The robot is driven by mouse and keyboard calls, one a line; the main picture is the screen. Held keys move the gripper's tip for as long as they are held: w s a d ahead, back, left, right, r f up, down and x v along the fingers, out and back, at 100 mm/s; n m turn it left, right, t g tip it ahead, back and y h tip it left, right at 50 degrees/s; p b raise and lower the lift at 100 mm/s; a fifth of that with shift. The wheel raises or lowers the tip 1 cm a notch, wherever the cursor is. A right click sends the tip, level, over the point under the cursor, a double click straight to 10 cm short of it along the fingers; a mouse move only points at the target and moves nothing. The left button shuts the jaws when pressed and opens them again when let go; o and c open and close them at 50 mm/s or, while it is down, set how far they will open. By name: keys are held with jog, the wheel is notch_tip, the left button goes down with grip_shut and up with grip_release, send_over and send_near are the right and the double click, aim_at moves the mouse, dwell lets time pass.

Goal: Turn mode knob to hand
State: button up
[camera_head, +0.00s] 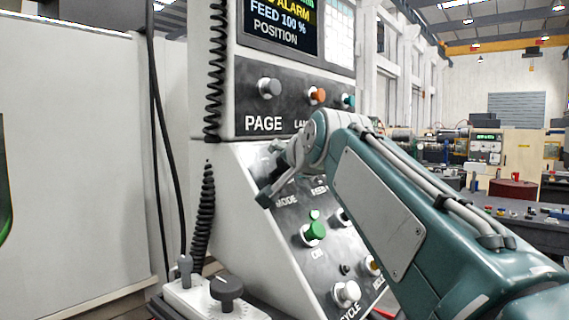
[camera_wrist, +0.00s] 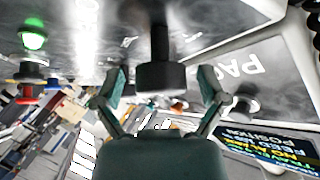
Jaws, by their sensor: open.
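The control panel (camera_head: 262,240) is light grey with a sloped lower face that carries a MODE label (camera_head: 286,202). My gripper (camera_head: 268,178) is at the upper left of that sloped face, beside the label, and covers the spot above it. In the wrist view my gripper (camera_wrist: 161,88) is open, with one finger on each side of a dark knob (camera_wrist: 160,76) on a stem. This appears to be the mode knob. Gaps show between it and both fingers. The knob's pointer and setting cannot be read.
A green button (camera_head: 314,231) and a white button (camera_head: 345,293) sit lower on the face. A PAGE knob (camera_head: 269,87) and an orange knob (camera_head: 316,95) are above. A coiled cable (camera_head: 204,220) hangs at left. A pendant box with a black knob (camera_head: 227,288) stands below.

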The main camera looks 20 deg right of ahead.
jog(key=v, duration=1.2)
jog(key=s+f+n+g, duration=0.2)
jog(key=s+f, duration=0.3)
jog(key=f, duration=0.8)
jog(key=s+f+n+g, duration=0.3)
jog(key=s+f+g, duration=0.1)
jog(key=f, duration=1)
jog(key=s+a+f+n+g, duration=0.1)
jog(key=s+f+n+g, duration=0.2)
jog(key=f, duration=1)
jog(key=s, duration=0.3)
jog(key=shift+s+f+g+h, duration=0.3)
jog(key=shift+f+h, duration=0.1)
